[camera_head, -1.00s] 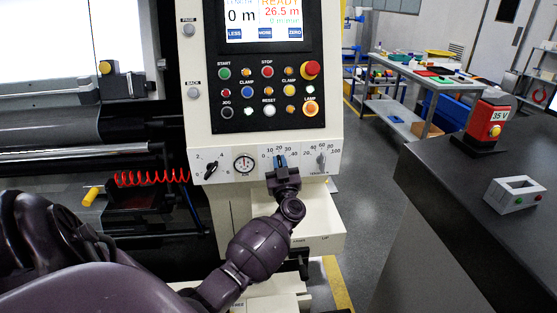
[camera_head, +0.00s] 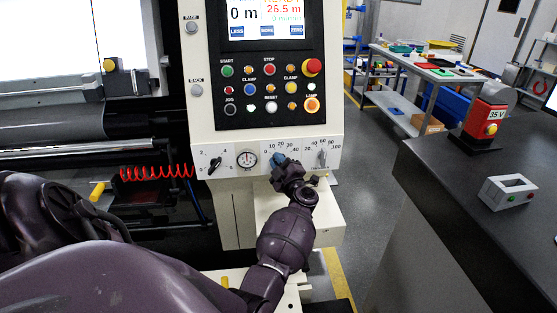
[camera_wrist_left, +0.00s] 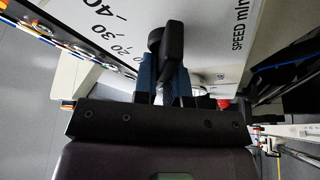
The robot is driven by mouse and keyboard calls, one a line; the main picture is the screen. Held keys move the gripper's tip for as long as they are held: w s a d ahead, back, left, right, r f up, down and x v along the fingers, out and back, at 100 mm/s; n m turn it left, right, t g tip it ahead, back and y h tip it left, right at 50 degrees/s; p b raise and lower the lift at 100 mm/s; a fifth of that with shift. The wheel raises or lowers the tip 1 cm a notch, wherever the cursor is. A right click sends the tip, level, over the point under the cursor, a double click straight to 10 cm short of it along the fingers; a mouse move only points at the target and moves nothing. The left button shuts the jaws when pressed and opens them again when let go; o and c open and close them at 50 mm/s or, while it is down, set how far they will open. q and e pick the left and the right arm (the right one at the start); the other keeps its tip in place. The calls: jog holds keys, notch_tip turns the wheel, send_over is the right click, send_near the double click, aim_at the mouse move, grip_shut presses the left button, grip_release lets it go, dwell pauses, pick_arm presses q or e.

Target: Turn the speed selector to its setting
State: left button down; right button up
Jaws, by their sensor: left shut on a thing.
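The speed selector (camera_wrist_left: 170,50) is a dark knob in front of a pale dial with printed numbers and "SPEED m/min", seen in the left wrist view. My left gripper (camera_wrist_left: 164,80) is shut on it, with its blue fingers on either side of the knob. In the head view my left gripper (camera_head: 281,163) is at the middle dial of the panel's lower strip and hides most of the knob. The hand is tilted, its tips leaning to the left. The pointer's exact reading is hidden. My right gripper is in neither view.
A black selector (camera_head: 214,164) and a round gauge (camera_head: 246,159) lie left of it; a grey selector (camera_head: 322,158) sits close on its right. Push buttons (camera_head: 270,89) and a screen (camera_head: 265,15) are above. A dark counter (camera_head: 465,190) stands at the right.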

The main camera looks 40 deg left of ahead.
pick_arm(q)
jog(key=shift+n, duration=0.5)
jog(key=shift+f+n, duration=0.1)
jog(key=shift+n, duration=0.2)
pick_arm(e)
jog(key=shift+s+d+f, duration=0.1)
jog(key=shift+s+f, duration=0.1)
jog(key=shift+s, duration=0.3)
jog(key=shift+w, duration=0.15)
pick_arm(q)
jog(key=c, duration=1.2)
grip_release()
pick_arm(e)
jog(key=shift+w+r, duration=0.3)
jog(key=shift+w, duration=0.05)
